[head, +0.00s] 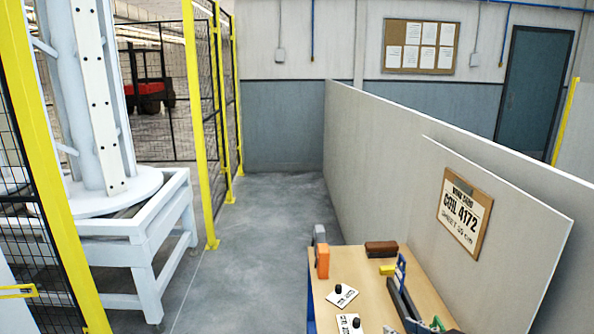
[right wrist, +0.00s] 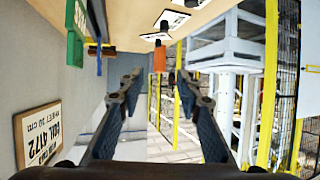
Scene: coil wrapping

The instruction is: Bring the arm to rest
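My left gripper is in neither view.
The table (head: 333,311) holds an orange block (head: 322,262), a brown block (head: 381,249), white cards (head: 341,295), and blue and green items. A panel with a COIL 4172 sign (head: 465,213) stands close on the right. Yellow-posted fencing (head: 203,130) is left; open floor lies between.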

